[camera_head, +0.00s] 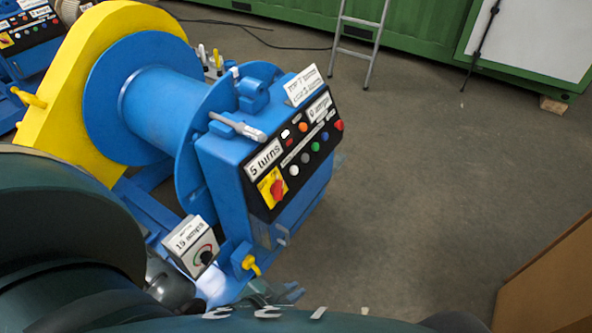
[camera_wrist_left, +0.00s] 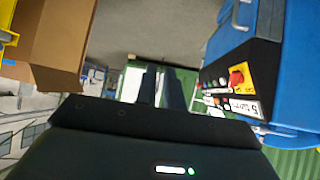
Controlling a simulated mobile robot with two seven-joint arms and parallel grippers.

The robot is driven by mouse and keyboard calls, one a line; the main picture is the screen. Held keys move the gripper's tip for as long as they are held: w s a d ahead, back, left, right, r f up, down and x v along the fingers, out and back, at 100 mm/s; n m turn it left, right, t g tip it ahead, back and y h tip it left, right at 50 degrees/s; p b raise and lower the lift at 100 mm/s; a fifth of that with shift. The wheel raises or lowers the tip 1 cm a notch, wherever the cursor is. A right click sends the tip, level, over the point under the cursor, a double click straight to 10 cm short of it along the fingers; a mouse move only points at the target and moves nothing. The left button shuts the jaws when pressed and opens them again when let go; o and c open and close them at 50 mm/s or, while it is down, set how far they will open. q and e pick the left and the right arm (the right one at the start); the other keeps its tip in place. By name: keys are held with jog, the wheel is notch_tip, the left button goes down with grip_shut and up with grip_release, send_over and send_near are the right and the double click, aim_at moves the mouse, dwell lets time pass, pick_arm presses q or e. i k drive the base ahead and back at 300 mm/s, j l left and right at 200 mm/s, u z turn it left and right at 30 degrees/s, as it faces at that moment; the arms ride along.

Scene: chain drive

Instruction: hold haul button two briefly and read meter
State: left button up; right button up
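A blue winch-like machine has a black control panel (camera_head: 290,158) with a row of round buttons: white (camera_head: 294,171), grey (camera_head: 305,158), green (camera_head: 315,146), blue (camera_head: 325,135) and red (camera_head: 339,125). The button labels are too small to read, so I cannot tell which is haul button two. Readouts say "5 turns" (camera_head: 264,159) and, less clearly, "0 amps" (camera_head: 319,107). A separate box (camera_head: 191,246) with a dial reads "15 amps". In the left wrist view my left gripper (camera_wrist_left: 161,88) shows two parallel dark fingers, empty, slightly apart and away from the panel (camera_wrist_left: 228,88). My right gripper is not seen.
A blue drum (camera_head: 150,105) with a yellow guard (camera_head: 85,75) stands left of the panel. A red-and-yellow rotary switch (camera_head: 274,187) is on the panel. A brown box (camera_head: 550,275) is at lower right. The floor (camera_head: 430,170) right of the machine is clear.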

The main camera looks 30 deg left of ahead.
aim_at(294, 170)
jog(key=i+l+u, duration=0.15)
jog(key=u, duration=0.55)
jog(key=i+l+u, duration=0.15)
jog(key=l, duration=0.15)
jog(key=i+l+u, duration=0.15)
jog(key=l, duration=0.2)
jog(key=i+l+u, duration=0.15)
jog(key=l, duration=0.2)
jog(key=i+l, duration=0.1)
jog(key=l, duration=0.2)
jog(key=i+l, duration=0.1)
jog(key=l, duration=0.25)
jog(key=i+l, duration=0.1)
jog(key=l, duration=0.2)
